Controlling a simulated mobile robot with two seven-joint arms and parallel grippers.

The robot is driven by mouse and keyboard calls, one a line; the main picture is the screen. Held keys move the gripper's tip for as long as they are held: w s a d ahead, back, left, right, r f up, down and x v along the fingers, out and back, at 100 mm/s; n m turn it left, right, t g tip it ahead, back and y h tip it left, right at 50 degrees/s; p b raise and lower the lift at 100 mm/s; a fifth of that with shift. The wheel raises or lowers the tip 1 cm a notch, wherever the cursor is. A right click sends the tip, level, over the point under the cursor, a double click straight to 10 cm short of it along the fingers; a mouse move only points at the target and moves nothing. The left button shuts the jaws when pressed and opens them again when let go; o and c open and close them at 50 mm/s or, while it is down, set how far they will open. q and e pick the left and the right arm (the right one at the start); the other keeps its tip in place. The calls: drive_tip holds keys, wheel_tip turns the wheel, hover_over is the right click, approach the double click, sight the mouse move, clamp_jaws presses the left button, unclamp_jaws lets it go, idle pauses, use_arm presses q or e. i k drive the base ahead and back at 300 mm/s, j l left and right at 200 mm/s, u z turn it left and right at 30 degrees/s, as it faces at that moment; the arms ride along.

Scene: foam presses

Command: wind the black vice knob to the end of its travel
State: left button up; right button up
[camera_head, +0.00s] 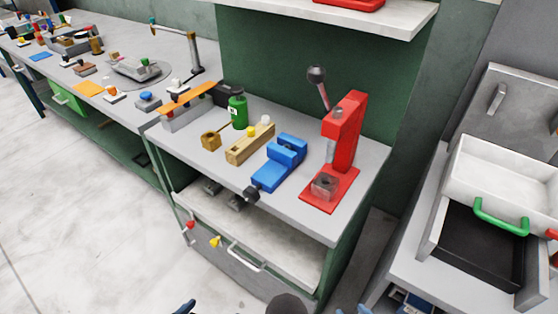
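A blue vice (281,162) sits on the grey workbench, between a wooden block and a red press. Its black knob (251,193) is at the vice's near end, at the bench's front edge. How far the knob is wound cannot be told from here. Nothing touches the vice or the knob. Neither of my grippers is in view; only small dark blue parts, likely of my arms, show at the bottom edge.
The red press (345,135) with a raised black-knobbed lever stands right of the vice. The wooden block (249,144) and a green bottle (238,111) stand to its left. A drawer (236,258) sits below the bench. The space in front of the knob is clear.

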sight(251, 194)
drive_tip(key=k+l+u, duration=0.1)
drive_tip(key=u, duration=0.25)
drive_tip(key=i+l+u, duration=0.1)
drive_tip(key=l+u, duration=0.25)
drive_tip(key=l, duration=0.2)
